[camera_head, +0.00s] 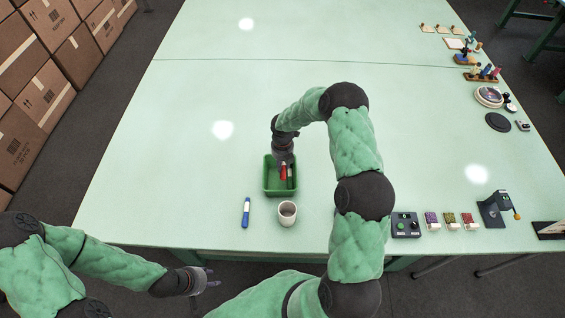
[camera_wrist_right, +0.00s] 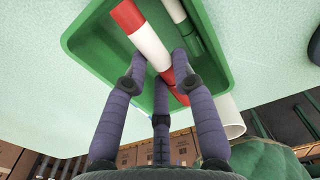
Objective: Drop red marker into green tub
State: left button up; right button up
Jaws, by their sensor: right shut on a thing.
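The green tub (camera_head: 267,186) stands near the front of the table and fills much of the right wrist view (camera_wrist_right: 75,48). My right gripper (camera_head: 283,161) reaches down over it, shut on the red marker (camera_head: 283,172). In the right wrist view the marker has a white body with red ends (camera_wrist_right: 150,45), and my fingers (camera_wrist_right: 160,75) lie around it. It is over or inside the tub; its exact height is unclear. A dark green and white marker (camera_wrist_right: 185,30) lies in the tub beside it. My left gripper (camera_head: 205,278) is open and empty before the table's front edge.
A control box (camera_head: 404,225) and small coloured blocks (camera_head: 450,219) are to the right.

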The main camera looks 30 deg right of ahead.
jog(key=shift+f, duration=0.4)
pick_arm(q)
jog(key=shift+f, duration=0.3)
pick_arm(e)
jog(key=o, duration=0.9)
jog(key=shift+o, duration=0.2)
jog(key=shift+r, duration=0.1)
notch_tip(320, 180, up, 12)
